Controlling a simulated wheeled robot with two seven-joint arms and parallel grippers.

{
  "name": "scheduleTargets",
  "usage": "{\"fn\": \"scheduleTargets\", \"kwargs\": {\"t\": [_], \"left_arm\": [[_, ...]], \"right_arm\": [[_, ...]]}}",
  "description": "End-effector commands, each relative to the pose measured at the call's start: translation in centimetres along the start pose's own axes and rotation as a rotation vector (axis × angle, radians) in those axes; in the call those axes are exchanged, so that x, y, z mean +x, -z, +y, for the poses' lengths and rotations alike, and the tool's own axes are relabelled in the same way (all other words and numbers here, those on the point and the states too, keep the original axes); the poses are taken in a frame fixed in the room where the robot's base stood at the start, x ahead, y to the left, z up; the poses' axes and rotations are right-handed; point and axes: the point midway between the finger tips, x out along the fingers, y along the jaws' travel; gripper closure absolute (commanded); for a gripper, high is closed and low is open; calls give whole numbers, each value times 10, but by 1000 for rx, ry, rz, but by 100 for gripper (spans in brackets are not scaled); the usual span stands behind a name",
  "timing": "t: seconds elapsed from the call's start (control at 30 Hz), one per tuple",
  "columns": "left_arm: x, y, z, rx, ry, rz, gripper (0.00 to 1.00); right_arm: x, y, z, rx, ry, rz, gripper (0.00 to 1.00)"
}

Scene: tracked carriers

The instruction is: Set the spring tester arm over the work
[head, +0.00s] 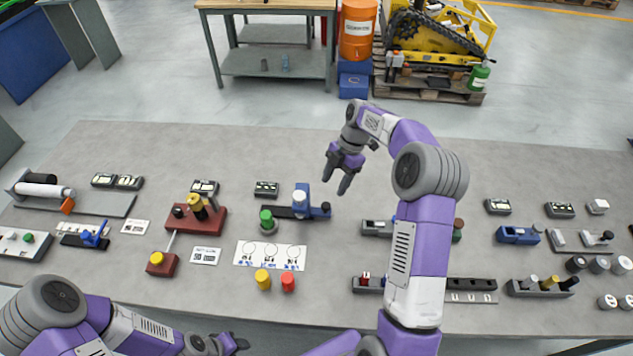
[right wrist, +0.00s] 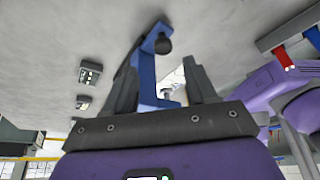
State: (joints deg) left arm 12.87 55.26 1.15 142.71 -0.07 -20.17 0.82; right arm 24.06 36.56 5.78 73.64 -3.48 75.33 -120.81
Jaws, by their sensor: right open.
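The spring tester seems to be the blue upright (head: 301,196) on a dark base bar, with a white round part on its front and a small blue block at the bar's right end. My right gripper (head: 337,181) is open above and right of it, apart from it in the head view. In the right wrist view a blue bracket (right wrist: 145,72) with a dark ball at its end shows between the spread fingers (right wrist: 163,85); nothing is visibly gripped. A green-topped piece (head: 267,220) stands left of the bar. My left gripper (head: 228,344) shows only partly at the bottom edge.
A white card with circles (head: 271,255) lies in front, with yellow (head: 262,279) and red (head: 287,282) pieces below it. A red-brown fixture (head: 193,219) stands left. Grey rails (head: 376,228) lie right, partly hidden by my right arm.

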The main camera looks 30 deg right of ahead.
Motion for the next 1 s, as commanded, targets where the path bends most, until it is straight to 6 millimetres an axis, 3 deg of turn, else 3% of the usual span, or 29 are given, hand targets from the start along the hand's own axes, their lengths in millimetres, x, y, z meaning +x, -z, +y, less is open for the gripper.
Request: {"fn": "scheduleTargets", "kwargs": {"t": [0.4,0.6,0.83,1.0], "left_arm": [[7,0,-3,-1,0,0,57],[8,0,-3,0,0,0,57],[8,0,-3,0,0,0,57],[8,0,-3,0,0,0,57]], "right_arm": [[61,1,0,0,4,3,44],[73,1,0,0,2,1,44],[74,0,0,0,1,1,44],[73,0,0,0,1,1,69]]}}
